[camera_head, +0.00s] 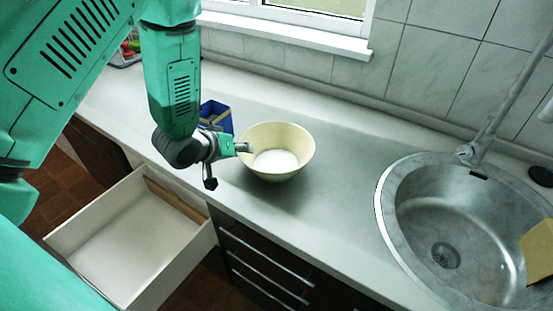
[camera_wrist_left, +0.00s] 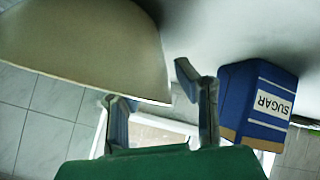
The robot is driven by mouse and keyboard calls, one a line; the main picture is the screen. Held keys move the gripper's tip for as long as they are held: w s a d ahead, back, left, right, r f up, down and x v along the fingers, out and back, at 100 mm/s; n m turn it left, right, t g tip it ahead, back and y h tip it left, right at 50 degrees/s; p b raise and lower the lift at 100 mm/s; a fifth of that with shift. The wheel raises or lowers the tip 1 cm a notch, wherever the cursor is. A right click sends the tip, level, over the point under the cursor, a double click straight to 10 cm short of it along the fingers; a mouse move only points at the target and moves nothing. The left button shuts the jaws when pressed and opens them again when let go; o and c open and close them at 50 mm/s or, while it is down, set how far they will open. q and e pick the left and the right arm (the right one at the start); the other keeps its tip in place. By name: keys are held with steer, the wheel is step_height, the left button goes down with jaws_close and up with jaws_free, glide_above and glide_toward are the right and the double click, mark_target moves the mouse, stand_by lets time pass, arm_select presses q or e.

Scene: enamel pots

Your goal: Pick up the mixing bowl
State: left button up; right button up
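The mixing bowl (camera_head: 298,145) is pale yellow with white contents, upright on the counter in the head view. In the left wrist view the bowl (camera_wrist_left: 85,45) fills the upper left. My left gripper (camera_head: 243,147) is at the bowl's left rim. In the left wrist view its two fingers stand apart, with the bowl's edge reaching into the space between them. The bowl hides the tip of one finger; I cannot tell whether either finger touches it. My right gripper is not in view.
A blue sugar box (camera_head: 217,117) stands behind my left gripper and also shows in the left wrist view (camera_wrist_left: 256,103). A sink (camera_head: 385,205) with a faucet (camera_head: 490,125) is at the right. An open drawer (camera_head: 190,250) juts out below. Counter between bowl and sink is clear.

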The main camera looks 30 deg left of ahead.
mark_target(256, 152)
arm_select(q)
steer(key=x, duration=0.3)
steer(key=shift+w+a+f, duration=0.1)
steer(key=shift+a+f, duration=0.15)
steer(key=shift+d+r, duration=0.1)
steer(key=shift+d, duration=0.2)
steer(key=shift+c, duration=0.8)
steer(key=shift+d, duration=0.1)
jaws_close()
steer(key=shift+r, duration=0.1)
steer(key=shift+a, duration=0.2)
steer(key=shift+a+r, duration=0.1)
steer(key=shift+r, duration=0.2)
step_height(256, 152, up, 9)
steer(key=shift+r+p, duration=0.15)
steer(key=shift+p, duration=0.2)
